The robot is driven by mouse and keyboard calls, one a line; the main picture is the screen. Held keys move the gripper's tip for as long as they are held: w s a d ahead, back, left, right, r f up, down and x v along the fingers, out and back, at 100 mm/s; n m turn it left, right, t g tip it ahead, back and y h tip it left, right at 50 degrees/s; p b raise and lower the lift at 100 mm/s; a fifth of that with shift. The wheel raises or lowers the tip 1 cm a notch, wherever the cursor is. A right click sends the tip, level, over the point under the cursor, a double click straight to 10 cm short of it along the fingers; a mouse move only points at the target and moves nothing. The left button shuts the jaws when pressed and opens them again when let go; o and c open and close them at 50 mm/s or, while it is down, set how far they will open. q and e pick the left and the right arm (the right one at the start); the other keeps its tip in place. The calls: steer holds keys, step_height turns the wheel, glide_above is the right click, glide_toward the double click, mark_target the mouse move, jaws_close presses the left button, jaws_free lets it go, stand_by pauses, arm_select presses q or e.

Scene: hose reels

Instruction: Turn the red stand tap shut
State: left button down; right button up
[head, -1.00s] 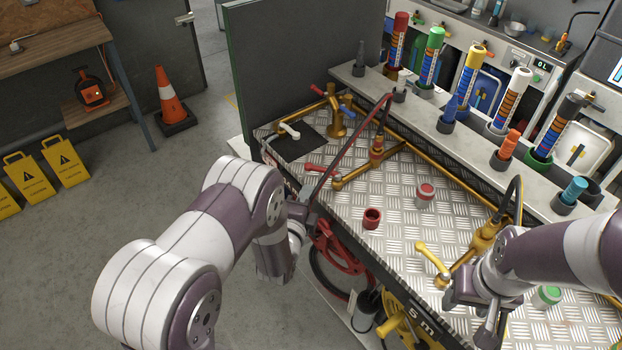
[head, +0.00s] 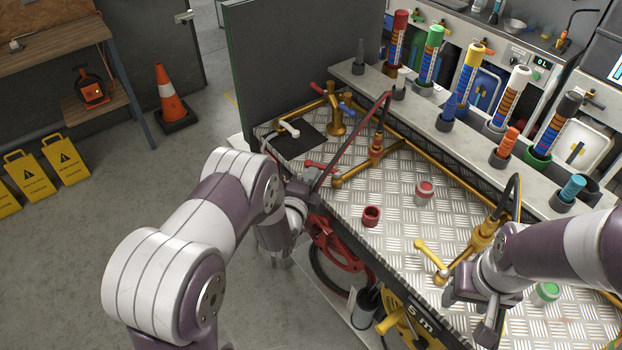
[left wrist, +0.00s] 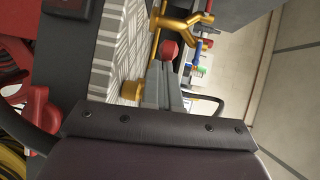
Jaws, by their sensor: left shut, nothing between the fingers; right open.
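The red stand tap (head: 340,183) is a brass pipe on the left part of the checker-plate bench, with a red lever (head: 318,167). The lever's red end (left wrist: 170,49) shows in the left wrist view just beyond my fingertips; I cannot tell whether they touch. My left gripper (head: 304,188) is shut and empty, at the bench's left edge close to the lever. It also shows in the left wrist view (left wrist: 163,72). My arm hides part of the area near the lever. My right gripper (head: 468,312) is open and empty, near the yellow-handled tap (head: 432,258).
A red cup (head: 371,216) and a red-and-white cap (head: 424,192) stand on the bench plate (head: 400,230). A red reel (head: 338,245) hangs below the front edge. A brass tap with red and blue levers (head: 337,126) stands behind.

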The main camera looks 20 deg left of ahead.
mark_target(310, 162)
arm_select(q)
steer(key=w+m+h+b, duration=0.1)
steer(key=b, duration=0.1)
steer(key=w+a+m+h+b, duration=0.1)
steer(key=w+h+b, duration=0.1)
steer(key=shift+f+g+b, duration=0.15)
steer(key=shift+g+b, duration=0.15)
steer(key=shift+g, duration=0.1)
steer(key=shift+w+b, duration=0.45)
steer(key=shift+b, duration=0.15)
arm_select(e)
steer(key=shift+f, duration=3)
